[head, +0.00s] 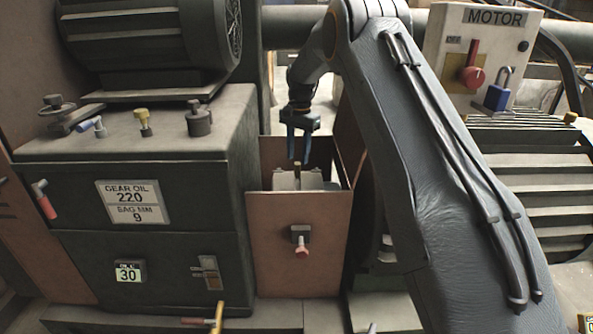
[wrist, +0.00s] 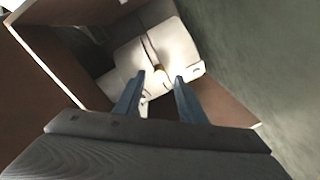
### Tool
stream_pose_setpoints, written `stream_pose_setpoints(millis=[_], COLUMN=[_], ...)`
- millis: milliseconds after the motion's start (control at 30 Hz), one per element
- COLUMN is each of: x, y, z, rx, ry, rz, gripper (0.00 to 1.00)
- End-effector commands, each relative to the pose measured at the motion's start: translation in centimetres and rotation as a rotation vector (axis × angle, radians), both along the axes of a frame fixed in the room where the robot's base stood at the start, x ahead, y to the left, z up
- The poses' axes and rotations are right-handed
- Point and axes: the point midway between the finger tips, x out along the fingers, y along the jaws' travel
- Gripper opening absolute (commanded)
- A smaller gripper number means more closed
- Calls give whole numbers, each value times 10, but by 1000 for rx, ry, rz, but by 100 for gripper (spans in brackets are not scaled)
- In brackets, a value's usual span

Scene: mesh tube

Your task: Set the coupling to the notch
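The coupling, a pale metal part (head: 285,182), sits inside an open-topped brown guard box (head: 299,250). In the wrist view the coupling (wrist: 175,42) shows a dark line across its face and a small yellowish piece (wrist: 158,70) near the fingertips. I cannot tell for sure which mark is the notch. My gripper (head: 298,160) points down into the box from above. In the wrist view its two blue fingers (wrist: 159,78) are apart, one on each side of the yellowish piece. I cannot tell whether either finger touches the coupling.
A dark gearbox (head: 135,260) with a gear oil label stands left of the box. A motor switch panel (head: 480,50) with a red knob and blue padlock is at upper right. The box walls (wrist: 60,75) rise close around my fingers.

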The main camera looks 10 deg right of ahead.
Motion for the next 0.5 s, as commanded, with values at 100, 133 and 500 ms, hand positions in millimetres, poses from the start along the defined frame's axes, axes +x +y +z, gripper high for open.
stream_pose_setpoints(millis=[100,133,500], x=[0,0,1], y=[1,1,2], z=[-21,-26,-58], rx=[0,0,0], ry=[3,3,1], rz=[1,1,2], gripper=[37,37,37])
